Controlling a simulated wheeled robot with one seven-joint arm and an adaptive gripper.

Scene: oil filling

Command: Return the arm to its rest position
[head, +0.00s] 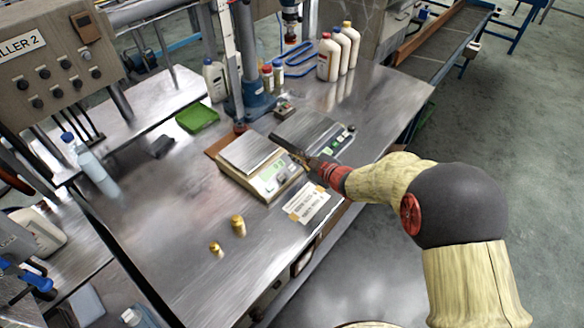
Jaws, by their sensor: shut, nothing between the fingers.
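My arm reaches in from the lower right in the head view. My gripper (303,160) is small and dark at the end of the red wrist, over the front edge of the metal table (180,240). It is shut with nothing held. Its tip is close to the right side of a silver and yellow scale (252,153); I cannot tell whether they touch. A second dark scale (305,132) stands just behind the wrist, and the wrist hides part of its front.
A white label card (307,203) and two brass caps (237,224) lie on the table. White bottles (340,48) stand at the back, near a blue-based column (252,104). A green tray (197,118) lies to the left. The floor (520,150) at right is clear.

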